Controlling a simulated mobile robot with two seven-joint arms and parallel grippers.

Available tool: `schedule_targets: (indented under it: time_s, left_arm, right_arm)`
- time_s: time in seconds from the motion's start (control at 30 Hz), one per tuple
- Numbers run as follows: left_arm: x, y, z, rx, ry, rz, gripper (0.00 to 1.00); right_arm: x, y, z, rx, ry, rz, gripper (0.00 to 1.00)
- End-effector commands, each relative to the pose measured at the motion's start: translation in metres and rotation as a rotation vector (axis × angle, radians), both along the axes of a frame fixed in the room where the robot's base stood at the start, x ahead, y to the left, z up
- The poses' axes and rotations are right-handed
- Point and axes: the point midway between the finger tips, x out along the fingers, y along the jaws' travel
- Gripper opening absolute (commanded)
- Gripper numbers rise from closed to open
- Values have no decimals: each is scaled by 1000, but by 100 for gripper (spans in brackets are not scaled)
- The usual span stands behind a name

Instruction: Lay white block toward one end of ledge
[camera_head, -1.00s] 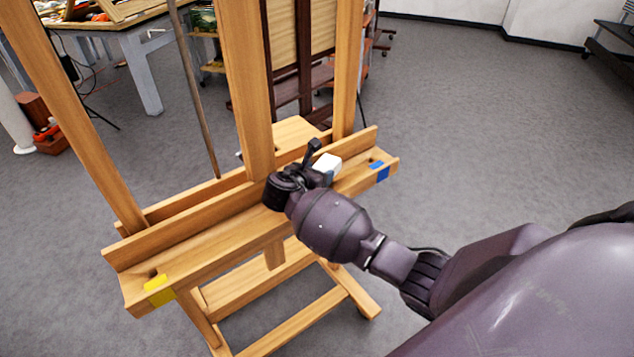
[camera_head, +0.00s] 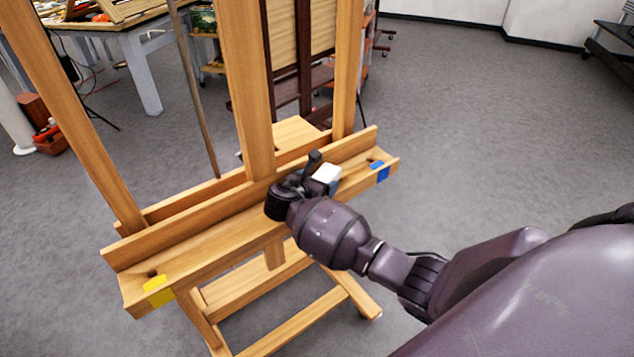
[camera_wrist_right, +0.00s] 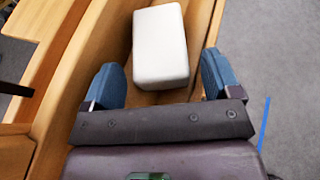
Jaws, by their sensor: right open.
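The white block (camera_head: 327,174) rests on the easel's wooden ledge (camera_head: 215,233), right of its middle and on the side of the blue tape. In the right wrist view the white block (camera_wrist_right: 160,46) lies in the ledge's trough, just beyond and between the blue-padded fingertips. My right gripper (camera_wrist_right: 162,84) is open, with a finger on either side of the block's near end. In the head view my right gripper (camera_head: 312,178) is at the block's left side, and it partly hides the block. My left gripper is not in view.
Blue tape (camera_head: 380,172) marks the ledge's right end and yellow tape (camera_head: 158,290) its left end. The easel's upright post (camera_head: 250,90) rises close to my right gripper. The ledge's left half is clear. A table (camera_head: 135,40) stands at the back left.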

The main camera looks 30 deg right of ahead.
Motion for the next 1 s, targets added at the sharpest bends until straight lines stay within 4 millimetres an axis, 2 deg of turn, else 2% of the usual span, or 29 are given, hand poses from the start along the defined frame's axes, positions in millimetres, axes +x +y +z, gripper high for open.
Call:
schedule_targets:
  time_s: [0.13, 0.23, 0.7, 1.0]
  left_arm:
    - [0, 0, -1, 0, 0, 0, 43]
    - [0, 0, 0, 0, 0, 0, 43]
    - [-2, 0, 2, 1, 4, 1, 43]
    - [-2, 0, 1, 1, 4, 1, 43]
  right_arm:
    - [0, 0, 4, 1, -2, 0, 83]
    - [-4, 9, 7, 1, -3, 2, 83]
    - [-40, 79, 40, 3, -3, 1, 83]
    - [-50, 98, 49, 0, -1, 0, 83]
